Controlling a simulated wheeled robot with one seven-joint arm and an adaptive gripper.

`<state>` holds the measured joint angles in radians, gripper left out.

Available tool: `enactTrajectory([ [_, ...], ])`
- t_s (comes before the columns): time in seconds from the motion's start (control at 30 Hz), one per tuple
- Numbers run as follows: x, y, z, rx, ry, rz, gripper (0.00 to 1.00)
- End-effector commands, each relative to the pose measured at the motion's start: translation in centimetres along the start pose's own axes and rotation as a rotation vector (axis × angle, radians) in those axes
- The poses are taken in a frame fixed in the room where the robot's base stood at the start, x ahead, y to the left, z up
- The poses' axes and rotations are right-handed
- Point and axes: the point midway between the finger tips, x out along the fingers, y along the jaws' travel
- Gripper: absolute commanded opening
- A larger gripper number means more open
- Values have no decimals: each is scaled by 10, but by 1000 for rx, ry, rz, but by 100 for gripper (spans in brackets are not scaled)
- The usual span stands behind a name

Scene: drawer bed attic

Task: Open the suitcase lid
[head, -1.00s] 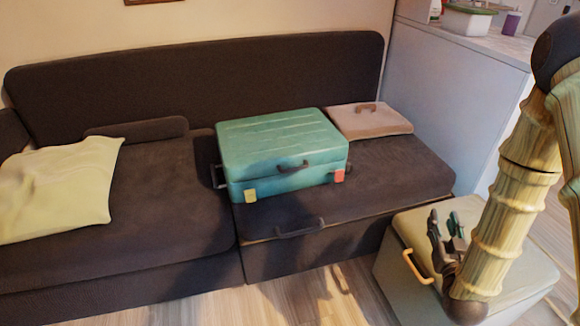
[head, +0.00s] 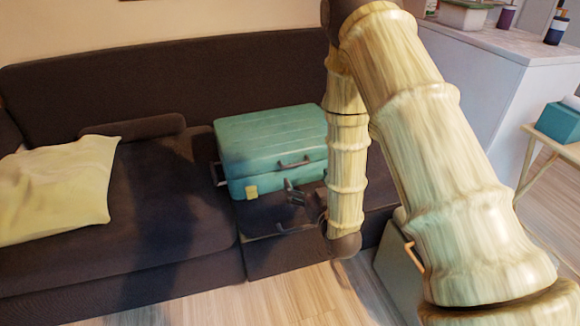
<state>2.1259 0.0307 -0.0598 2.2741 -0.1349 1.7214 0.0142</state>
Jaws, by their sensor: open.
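A teal suitcase (head: 262,146) lies flat on the dark sofa (head: 90,228) with its lid shut. A dark handle (head: 294,162) is on its front edge. The suitcase's right end is hidden behind my arm. My gripper (head: 291,186) is open and looks empty. In the picture it is just below the handle, in front of the suitcase's front face. I cannot tell whether it touches the suitcase.
A yellow cushion (head: 55,190) lies on the left seat. A grey-green box (head: 398,270) stands on the floor at right, partly hidden by my arm. Floor before the sofa is clear.

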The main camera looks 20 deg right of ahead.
Motion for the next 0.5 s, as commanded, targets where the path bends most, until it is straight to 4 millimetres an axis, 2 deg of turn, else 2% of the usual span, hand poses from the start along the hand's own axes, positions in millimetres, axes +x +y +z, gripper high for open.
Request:
enactTrajectory([
  [0.3, 53, -2, 1, 0, 3, -3, 100],
  [0.5, 75, -2, 0, 0, 3, -3, 100],
])
